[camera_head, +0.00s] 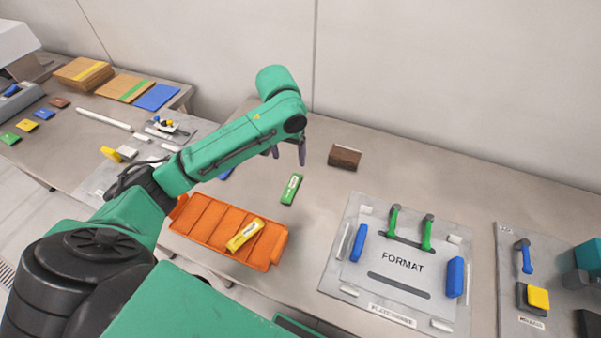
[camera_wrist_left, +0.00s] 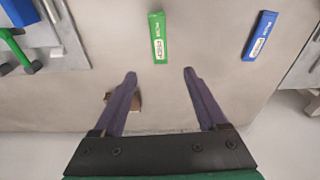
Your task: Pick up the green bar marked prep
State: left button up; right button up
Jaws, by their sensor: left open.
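The green bar (camera_head: 291,189) with a white label lies flat on the table, right of the orange tray. In the left wrist view the green bar (camera_wrist_left: 159,37) lies ahead of my fingertips, roughly centred between them, with a gap. My left gripper (camera_head: 288,152) is open and empty above the table, behind the bar in the head view. Its two purple fingers (camera_wrist_left: 158,74) are spread wide in the wrist view. The lettering on the bar is too small to read surely. My right gripper is in neither view.
A blue bar (camera_wrist_left: 260,36) lies beside the green one; my arm mostly hides it in the head view. A yellow bar (camera_head: 245,235) lies on the orange tray (camera_head: 190,214). A brown block (camera_head: 344,157) stands behind. The FORMAT plate (camera_head: 350,277) is at right.

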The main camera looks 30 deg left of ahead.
pick_arm(q)
send_near(291, 186)
jog(key=shift+s+f+p, duration=0.2)
jog(key=shift+f+p, duration=0.1)
jog(key=shift+p, duration=0.15)
jog(key=f, duration=0.3)
jog(key=w+f+p, duration=0.1)
jog(key=f, duration=0.3)
jog(key=shift+w, duration=0.15)
jog(key=shift+f, duration=0.2)
jog(key=shift+c, duration=0.3)
grip_shut()
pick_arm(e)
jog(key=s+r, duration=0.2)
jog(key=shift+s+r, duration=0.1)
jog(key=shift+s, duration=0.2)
pick_arm(q)
jog(key=shift+r, duration=0.1)
